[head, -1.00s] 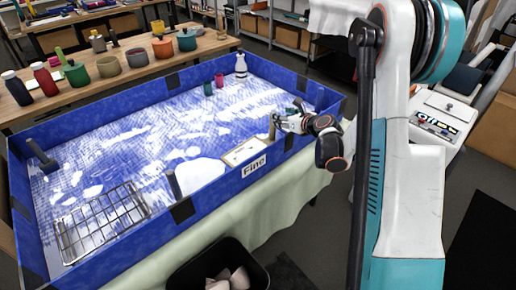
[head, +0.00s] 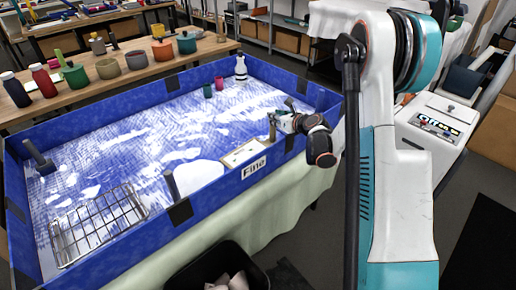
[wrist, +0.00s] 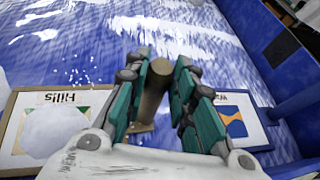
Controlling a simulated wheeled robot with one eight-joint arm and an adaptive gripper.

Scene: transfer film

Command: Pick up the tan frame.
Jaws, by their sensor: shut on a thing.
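A tan-brown upright piece (wrist: 152,92) with a rounded end stands between my fingers in the wrist view, with a lighter tan flat part at its foot. I cannot tell its full shape, or whether it is the tan frame. In the head view it is a small tan upright (head: 272,127) inside the blue tray's near wall. My gripper (wrist: 160,85) is shut on it from both sides; its teal fingers show at the piece in the head view (head: 278,120). A tan-bordered panel marked "Hills" (wrist: 20,118) lies left in the wrist view; it also shows in the head view (head: 245,152).
The blue tray (head: 110,245) has raised walls. A second bordered panel (wrist: 240,122) lies right of my gripper. A wire rack (head: 100,225) lies at the tray's near left. A white bottle (head: 241,70) and two small cups (head: 219,83) stand at the back. The tray's middle is mostly clear.

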